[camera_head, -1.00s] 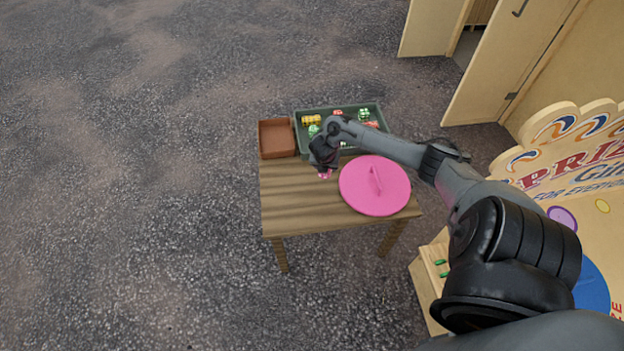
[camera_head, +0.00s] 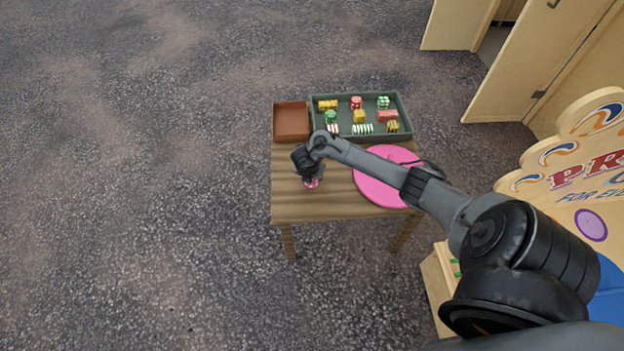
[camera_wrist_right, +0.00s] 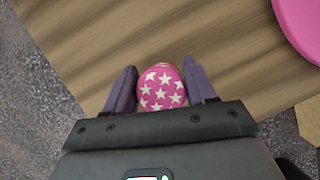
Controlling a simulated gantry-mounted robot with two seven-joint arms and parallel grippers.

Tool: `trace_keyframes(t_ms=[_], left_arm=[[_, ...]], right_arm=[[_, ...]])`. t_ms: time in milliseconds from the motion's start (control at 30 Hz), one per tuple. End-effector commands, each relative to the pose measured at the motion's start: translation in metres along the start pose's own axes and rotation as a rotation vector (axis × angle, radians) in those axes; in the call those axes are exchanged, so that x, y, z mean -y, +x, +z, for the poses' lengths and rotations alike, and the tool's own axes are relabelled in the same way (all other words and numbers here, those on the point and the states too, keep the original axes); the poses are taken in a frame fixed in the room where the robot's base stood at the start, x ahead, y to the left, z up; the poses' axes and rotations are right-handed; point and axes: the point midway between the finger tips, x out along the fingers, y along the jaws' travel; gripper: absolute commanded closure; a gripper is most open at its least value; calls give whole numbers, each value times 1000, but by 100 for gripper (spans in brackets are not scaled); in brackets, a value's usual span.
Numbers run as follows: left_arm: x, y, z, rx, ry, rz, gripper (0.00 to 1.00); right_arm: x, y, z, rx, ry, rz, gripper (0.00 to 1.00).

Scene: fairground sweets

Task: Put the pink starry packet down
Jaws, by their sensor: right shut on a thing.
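The pink packet with white stars (camera_wrist_right: 162,88) sits between the two fingers of my right gripper (camera_wrist_right: 162,84) in the right wrist view. The gripper is shut on it. In the head view the right gripper (camera_head: 310,180) is over the left front part of the wooden table (camera_head: 340,206), and a bit of the pink packet (camera_head: 312,184) shows below it. Whether the packet touches the table top is hard to tell. My left gripper is not in view.
A pink round disc (camera_head: 385,185) lies right of the gripper, partly under my arm. A green tray (camera_head: 312,104) with several coloured sweets packets stands at the back, beside an empty-looking brown box (camera_head: 291,122). The table's front and left edges are near the gripper.

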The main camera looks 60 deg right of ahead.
Motion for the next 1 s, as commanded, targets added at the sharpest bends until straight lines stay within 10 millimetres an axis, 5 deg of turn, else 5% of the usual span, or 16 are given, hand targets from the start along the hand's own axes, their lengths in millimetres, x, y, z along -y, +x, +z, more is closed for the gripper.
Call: trace_keyframes(t_ms=[100,400,433,600,1000], left_arm=[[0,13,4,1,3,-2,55],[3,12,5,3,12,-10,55],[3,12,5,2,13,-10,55],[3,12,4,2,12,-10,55],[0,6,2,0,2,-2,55]], right_arm=[[0,16,-7,-1,0,1,75],[0,16,-7,-1,0,1,75],[0,16,-7,-1,0,0,43],[0,16,-7,-1,0,1,19],[0,8,-6,0,-1,1,19]])
